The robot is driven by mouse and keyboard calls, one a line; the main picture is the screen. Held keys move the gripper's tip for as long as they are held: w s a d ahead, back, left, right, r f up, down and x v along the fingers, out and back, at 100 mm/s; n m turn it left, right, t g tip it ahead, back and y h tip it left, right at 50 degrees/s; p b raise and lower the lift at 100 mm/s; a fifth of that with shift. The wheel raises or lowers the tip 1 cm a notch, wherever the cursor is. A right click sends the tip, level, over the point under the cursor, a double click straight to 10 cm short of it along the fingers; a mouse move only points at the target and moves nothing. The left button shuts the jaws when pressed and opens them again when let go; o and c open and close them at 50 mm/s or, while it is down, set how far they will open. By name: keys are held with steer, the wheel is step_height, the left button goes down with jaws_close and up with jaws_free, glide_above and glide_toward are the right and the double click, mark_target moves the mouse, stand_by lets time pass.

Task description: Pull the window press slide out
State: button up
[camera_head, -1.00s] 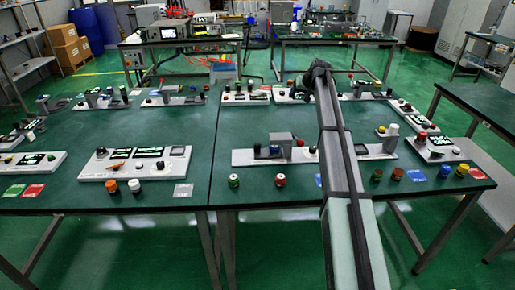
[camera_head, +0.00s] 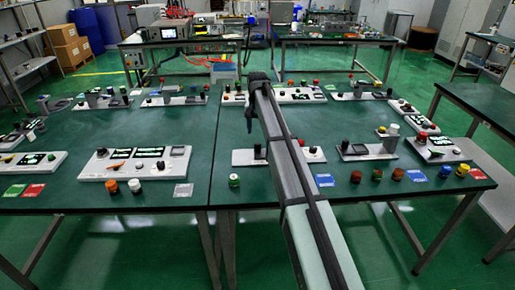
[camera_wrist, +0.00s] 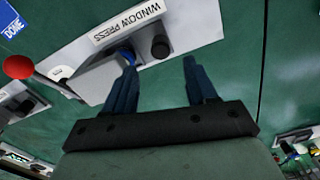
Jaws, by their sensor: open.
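The window press (camera_wrist: 205,22) is a pale panel labelled "WINDOW PRESS" in the wrist view. It carries a black knob (camera_wrist: 160,46), a grey block and a blue round part (camera_wrist: 127,54) partly behind my left finger. My gripper (camera_wrist: 158,64) is open, with its two dark blue fingers apart over the panel's edge and nothing held. The black knob shows in the gap between them, beyond the tips; I cannot tell the distance. In the head view the panel (camera_head: 240,158) is partly hidden by my arm, and my gripper (camera_head: 249,124) hangs above its left part.
A red ball knob (camera_wrist: 18,67) and a blue "DONE" card (camera_wrist: 10,20) lie left of the press in the wrist view. Other control panels (camera_head: 137,163) stand around the green table (camera_head: 160,118). Several coloured buttons (camera_head: 377,175) line the front edge.

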mark_target(258, 144)
step_height(258, 144, down, 10)
steer(key=shift+r, duration=0.1)
stand_by(0.4)
steer(key=shift+c, duration=0.3)
jaws_close()
